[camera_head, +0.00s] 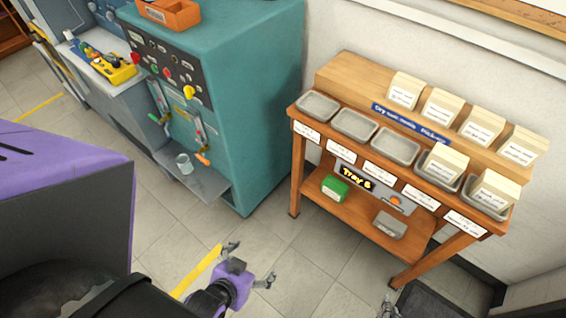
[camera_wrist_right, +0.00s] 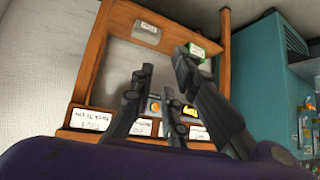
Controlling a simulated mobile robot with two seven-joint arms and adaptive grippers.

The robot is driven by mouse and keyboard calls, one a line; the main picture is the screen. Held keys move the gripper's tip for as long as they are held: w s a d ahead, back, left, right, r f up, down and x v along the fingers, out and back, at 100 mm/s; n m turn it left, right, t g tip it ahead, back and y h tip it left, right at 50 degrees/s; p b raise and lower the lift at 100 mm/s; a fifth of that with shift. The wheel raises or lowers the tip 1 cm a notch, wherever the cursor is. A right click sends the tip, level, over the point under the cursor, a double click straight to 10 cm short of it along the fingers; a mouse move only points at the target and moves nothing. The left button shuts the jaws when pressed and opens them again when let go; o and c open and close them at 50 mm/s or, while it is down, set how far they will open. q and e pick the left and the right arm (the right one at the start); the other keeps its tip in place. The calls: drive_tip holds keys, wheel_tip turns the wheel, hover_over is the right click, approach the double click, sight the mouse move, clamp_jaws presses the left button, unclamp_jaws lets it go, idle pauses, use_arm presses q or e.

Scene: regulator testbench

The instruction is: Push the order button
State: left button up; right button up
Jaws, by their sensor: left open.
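The order button, a round orange button (camera_head: 397,201) on a small grey plate, sits on the wooden stand's front beside a black display reading "Tray" and a digit. In the right wrist view the orange button (camera_wrist_right: 155,108) shows between my dark fingers. My right gripper (camera_wrist_right: 163,65) has its fingers apart with nothing between them. In the head view only its tip (camera_head: 388,308) shows at the bottom edge, below the stand and apart from the button. My left gripper (camera_head: 250,264) is open and empty over the floor, left of the stand.
The wooden stand (camera_head: 300,165) carries several grey trays and white labelled boxes. A green box (camera_head: 335,187) and a grey box (camera_head: 390,224) lie on its lower shelf. A teal machine (camera_head: 250,100) stands left. Floor between them is clear.

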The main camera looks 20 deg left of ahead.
use_arm(q)
drive_tip(key=shift+w, duration=0.15)
use_arm(e)
clamp_jaws()
drive_tip(key=shift+a, duration=0.1)
idle(0.8)
drive_tip(key=w+f+n+t+b, duration=0.25)
drive_tip(key=w+n+b, duration=0.2)
drive_tip(key=w, duration=0.25)
drive_tip(key=w+f+n+t+b, duration=0.1)
drive_tip(key=w+f+n+b, duration=0.2)
drive_tip(key=w+n, duration=0.3)
use_arm(q)
drive_tip(key=s+a+f+g+b, duration=0.1)
drive_tip(key=s+a+f, duration=0.3)
drive_tip(key=f, duration=0.5)
drive_tip(key=shift+s+f+y+b, duration=0.3)
drive_tip(key=shift+s+b, duration=0.15)
drive_tip(key=shift+s, duration=0.35)
use_arm(e)
drive_tip(key=w+a+r+n+t+y, duration=0.1)
drive_tip(key=w+a+n+y, duration=0.2)
drive_tip(key=n, duration=0.9)
drive_tip(key=w+a+r+n+y, duration=0.1)
drive_tip(key=w+a+n+y, duration=0.3)
drive_tip(key=n, duration=0.8)
drive_tip(key=shift+a+r+t+y, duration=0.35)
drive_tip(key=shift+a+y, duration=0.05)
drive_tip(key=shift+a, duration=0.45)
